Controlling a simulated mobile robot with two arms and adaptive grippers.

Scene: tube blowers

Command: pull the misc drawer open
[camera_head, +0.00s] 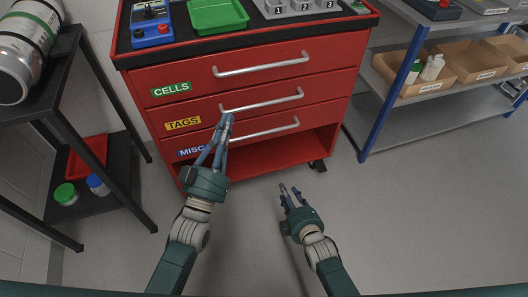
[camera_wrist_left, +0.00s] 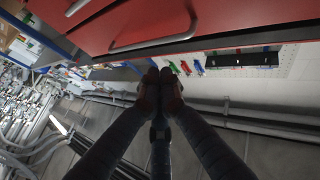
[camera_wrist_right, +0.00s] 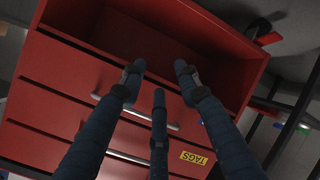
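The misc drawer (camera_head: 312,115) is the lowest of three drawers in a red cabinet, with a blue MISC label (camera_head: 191,152). It looks closed. Its silver handle (camera_head: 270,131) is partly hidden at the left by my left gripper (camera_head: 228,121), whose fingers are together and overlap the tags and misc fronts. In the left wrist view the fingertips (camera_wrist_left: 163,76) meet with nothing seen between them; a handle (camera_wrist_left: 150,43) lies apart above them. My right gripper (camera_head: 288,189) is open and empty, low in front of the cabinet. The right wrist view shows the misc handle (camera_wrist_right: 150,116) behind its spread fingers (camera_wrist_right: 159,72).
Above are the tags drawer handle (camera_head: 262,102) and cells drawer handle (camera_head: 262,65), both drawers closed. An open red compartment (camera_head: 270,157) lies below the misc drawer. A black side table (camera_head: 125,165) stands left, a blue-posted shelf (camera_head: 400,90) right. The floor ahead is clear.

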